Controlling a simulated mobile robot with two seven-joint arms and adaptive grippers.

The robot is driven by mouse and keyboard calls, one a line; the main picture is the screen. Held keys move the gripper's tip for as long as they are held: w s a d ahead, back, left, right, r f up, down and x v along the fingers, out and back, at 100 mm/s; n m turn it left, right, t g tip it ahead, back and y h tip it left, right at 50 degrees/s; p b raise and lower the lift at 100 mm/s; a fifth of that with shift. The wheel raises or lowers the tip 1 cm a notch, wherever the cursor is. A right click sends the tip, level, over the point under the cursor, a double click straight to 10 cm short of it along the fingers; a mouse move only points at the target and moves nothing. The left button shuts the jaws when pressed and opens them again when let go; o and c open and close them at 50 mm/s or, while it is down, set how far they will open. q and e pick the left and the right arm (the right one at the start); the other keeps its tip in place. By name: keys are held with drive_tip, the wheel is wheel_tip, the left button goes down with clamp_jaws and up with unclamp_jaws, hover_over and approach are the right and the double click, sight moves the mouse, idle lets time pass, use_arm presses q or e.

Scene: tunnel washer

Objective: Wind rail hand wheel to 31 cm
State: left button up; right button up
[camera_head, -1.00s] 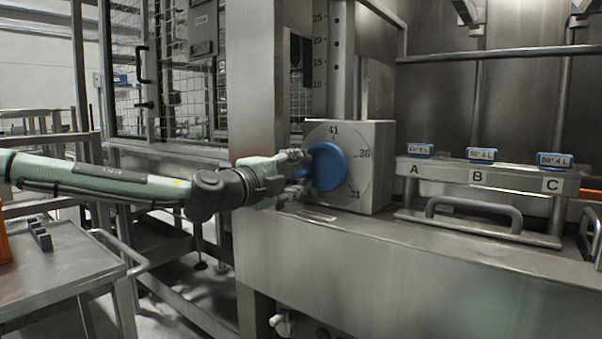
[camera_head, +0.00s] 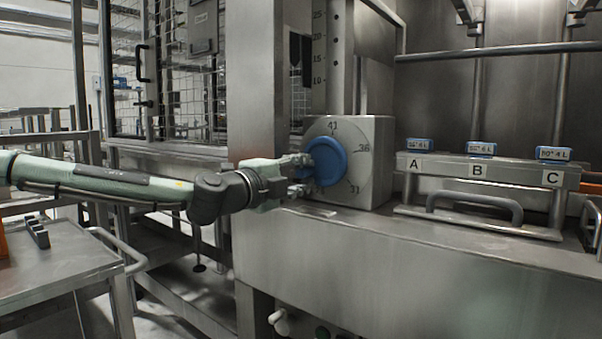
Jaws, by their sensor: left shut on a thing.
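The blue hand wheel (camera_head: 330,162) sits on the front of a grey metal box (camera_head: 374,150). A round dial behind it bears the marks 41 at the top, 36 at the right and 31 at the lower right. My left gripper (camera_head: 304,174) reaches in from the left and is shut on the wheel's left part. The fingers cover part of the wheel's left edge. I cannot make out a pointer on the wheel. A vertical scale (camera_head: 319,50) with numbers stands above the box. My right gripper is not in view.
A rack (camera_head: 455,170) with labels A, B and C and blue tags stands to the right on the steel ledge, with a grey handle (camera_head: 475,205) in front. A metal cart (camera_head: 60,270) stands at the lower left. A steel post (camera_head: 257,80) rises beside my left wrist.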

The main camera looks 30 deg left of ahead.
sight(324, 180)
use_arm(q)
drive_tip(key=shift+d+f, duration=0.4)
drive_tip(key=shift+f, duration=0.35)
drive_tip(key=shift+b, duration=0.3)
drive_tip(key=shift+s+d+f+b, duration=0.1)
drive_tip(key=shift+d+f+b, duration=0.1)
drive_tip(key=shift+d+b, duration=0.1)
drive_tip(key=shift+o, duration=0.3)
drive_tip(key=shift+d, duration=0.35)
drive_tip(key=shift+d+b, duration=0.35)
drive_tip(key=shift+d, duration=0.15)
drive_tip(key=shift+r, duration=0.15)
drive_tip(key=shift+c, duration=0.2)
drive_tip(key=shift+d+r, duration=0.15)
